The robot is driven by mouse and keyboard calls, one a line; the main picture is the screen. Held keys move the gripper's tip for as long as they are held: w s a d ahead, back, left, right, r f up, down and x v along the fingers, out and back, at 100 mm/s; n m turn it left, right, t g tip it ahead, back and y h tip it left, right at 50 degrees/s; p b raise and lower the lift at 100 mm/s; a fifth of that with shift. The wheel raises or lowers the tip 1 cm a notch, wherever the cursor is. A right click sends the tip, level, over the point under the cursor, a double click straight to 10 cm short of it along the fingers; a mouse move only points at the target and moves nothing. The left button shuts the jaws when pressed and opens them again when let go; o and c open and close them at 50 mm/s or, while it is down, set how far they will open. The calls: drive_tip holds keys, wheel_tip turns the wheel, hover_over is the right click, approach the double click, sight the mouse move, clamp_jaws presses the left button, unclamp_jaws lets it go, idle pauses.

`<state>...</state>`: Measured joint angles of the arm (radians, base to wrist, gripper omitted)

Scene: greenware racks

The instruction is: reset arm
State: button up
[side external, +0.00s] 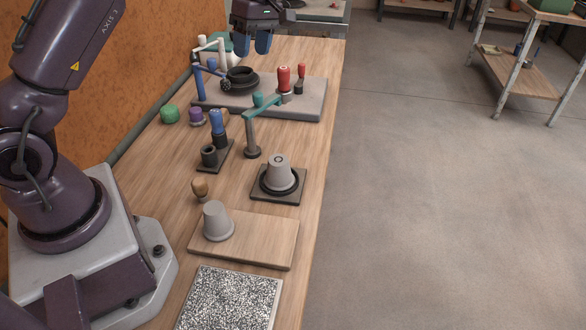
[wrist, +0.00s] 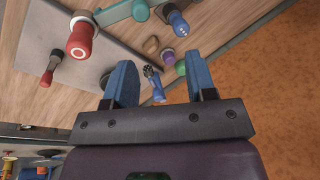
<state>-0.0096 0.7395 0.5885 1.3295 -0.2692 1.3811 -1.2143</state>
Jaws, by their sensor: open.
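My gripper (side external: 256,44) is high over the far end of the bench in the side external view, above the grey slab (side external: 308,106). In the wrist view its two blue fingers (wrist: 160,66) stand apart with nothing held between them. A blue fixture with a dark knurled part (wrist: 152,80) shows beyond the gap, apart from the fingers. The red-handled tool (side external: 284,80) stands on the slab, below and right of my gripper; it also shows in the wrist view (wrist: 80,42).
One grey cup (side external: 216,221) stands upside down on a wooden board (side external: 268,243); another (side external: 279,173) sits on a dark ringed base. A teal arm on a post (side external: 252,135), a blue-handled tool (side external: 217,123) and a green ball (side external: 170,114) stand mid-bench. An orange wall borders the left.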

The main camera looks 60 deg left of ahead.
drive_tip(key=s+d+r+m+t, duration=0.4)
drive_tip(key=s+d+r+m, duration=0.1)
drive_tip(key=s+d+m, duration=0.4)
drive_tip(key=s+d+r+m+t, duration=0.4)
drive_tip(key=s+d+r+m, duration=0.1)
drive_tip(key=s+d+m, duration=0.4)
drive_tip(key=s+m, duration=0.2)
drive_tip(key=s, duration=0.2)
drive_tip(key=shift+s+r+m, duration=0.15)
drive_tip(key=shift+r+m, duration=0.15)
drive_tip(key=shift+r, duration=0.1)
